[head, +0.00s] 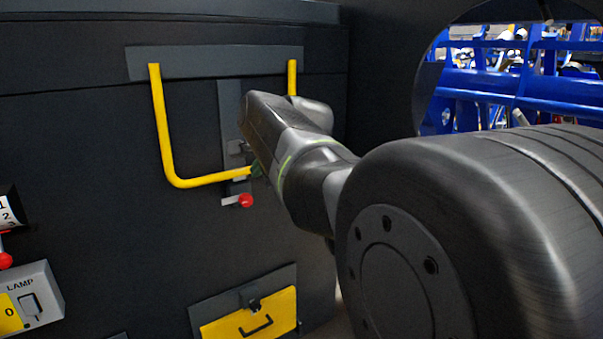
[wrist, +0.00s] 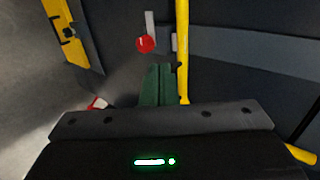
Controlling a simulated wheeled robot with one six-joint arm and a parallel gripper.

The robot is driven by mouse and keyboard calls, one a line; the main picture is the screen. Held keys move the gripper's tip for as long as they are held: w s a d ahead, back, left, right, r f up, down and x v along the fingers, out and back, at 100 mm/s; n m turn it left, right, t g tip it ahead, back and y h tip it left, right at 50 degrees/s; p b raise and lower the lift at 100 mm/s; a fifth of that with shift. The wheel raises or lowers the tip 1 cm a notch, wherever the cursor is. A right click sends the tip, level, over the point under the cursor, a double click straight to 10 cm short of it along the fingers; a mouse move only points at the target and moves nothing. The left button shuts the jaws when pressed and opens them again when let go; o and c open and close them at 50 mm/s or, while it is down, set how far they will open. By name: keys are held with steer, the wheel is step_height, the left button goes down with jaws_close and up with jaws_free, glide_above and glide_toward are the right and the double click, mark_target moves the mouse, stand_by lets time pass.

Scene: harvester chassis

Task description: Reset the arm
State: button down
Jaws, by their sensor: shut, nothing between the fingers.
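My arm reaches in from the right in the head view, in front of the dark panel. My gripper (head: 257,170) shows there only as a bit of green at the lower bar of the yellow U-shaped handle (head: 163,120). In the wrist view my gripper's green fingers (wrist: 158,82) are together and empty. They lie just left of the yellow bar (wrist: 183,45); I cannot tell whether they touch it. A red knob (head: 246,200) on a small latch sits just below the bar, and it also shows beyond the fingertips in the wrist view (wrist: 145,44). My arm hides the handle's right part.
A yellow hatch with a dark handle (head: 250,318) is low on the panel. A grey LAMP switch box (head: 30,298) and a number dial (head: 10,208) are at the left edge. Blue metal frames (head: 510,85) stand beyond a round opening at upper right.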

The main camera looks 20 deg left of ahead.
stand_by(0.3)
steer(key=shift+w+a+r+p+x, duration=0.1)
steer(key=shift+r+p+x, duration=0.1)
steer(key=shift+x, duration=1.9)
steer(key=shift+w+a+r+p+x, duration=0.1)
steer(key=shift+a+r+p+x, duration=0.1)
steer(key=shift+x, duration=1.95)
steer(key=shift+w+a+r+p+x, duration=0.1)
steer(key=shift+r+p+x, duration=0.1)
steer(key=shift+x, duration=1.9)
